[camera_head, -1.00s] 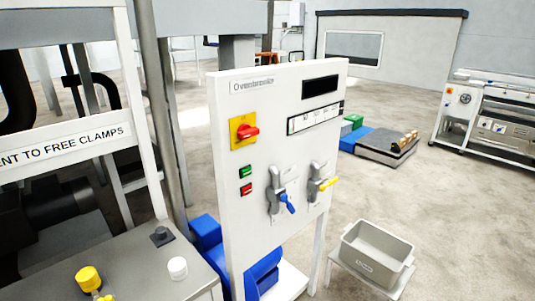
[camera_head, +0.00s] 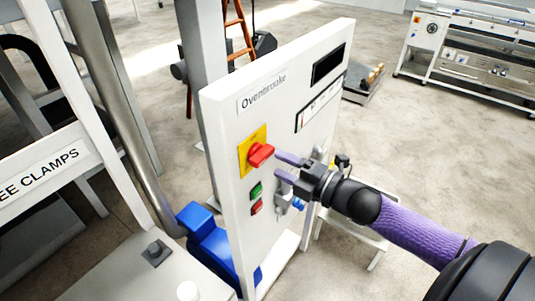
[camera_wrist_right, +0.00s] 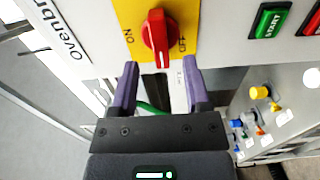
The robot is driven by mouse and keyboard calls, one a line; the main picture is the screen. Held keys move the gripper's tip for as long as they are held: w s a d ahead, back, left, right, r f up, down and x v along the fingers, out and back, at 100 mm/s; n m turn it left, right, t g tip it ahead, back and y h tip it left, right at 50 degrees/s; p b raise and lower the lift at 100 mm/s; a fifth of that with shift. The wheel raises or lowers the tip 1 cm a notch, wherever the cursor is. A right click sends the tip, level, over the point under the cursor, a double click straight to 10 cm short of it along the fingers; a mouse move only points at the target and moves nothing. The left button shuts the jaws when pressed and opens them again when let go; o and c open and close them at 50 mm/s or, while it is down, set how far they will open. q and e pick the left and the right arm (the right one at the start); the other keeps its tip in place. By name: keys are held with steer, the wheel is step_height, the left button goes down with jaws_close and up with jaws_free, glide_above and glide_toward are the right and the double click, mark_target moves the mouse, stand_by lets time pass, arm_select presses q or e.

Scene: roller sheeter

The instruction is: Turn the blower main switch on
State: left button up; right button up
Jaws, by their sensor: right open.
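The main switch is a red rotary knob (camera_head: 260,154) on a yellow plate (camera_head: 246,148), high on the left part of the white panel (camera_head: 226,108). The wrist view shows the red knob (camera_wrist_right: 157,38) close up on its yellow plate (camera_wrist_right: 191,12), its handle running nearly up and down in that picture. My right gripper (camera_head: 283,167) is open just in front of the knob, to its right. In the wrist view, the purple fingers (camera_wrist_right: 160,80) are spread below the knob's lower end, with nothing between them. My left gripper is not in view.
A green button (camera_head: 256,189) and a red button (camera_head: 257,207) sit below the knob. Levers on the panel are partly hidden behind my right gripper. A metal post (camera_head: 120,105) and table stand at left.

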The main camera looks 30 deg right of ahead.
mark_target(267, 158)
steer(key=shift+x, duration=1.85)
steer(key=shift+c, duration=0.2)
jaws_close()
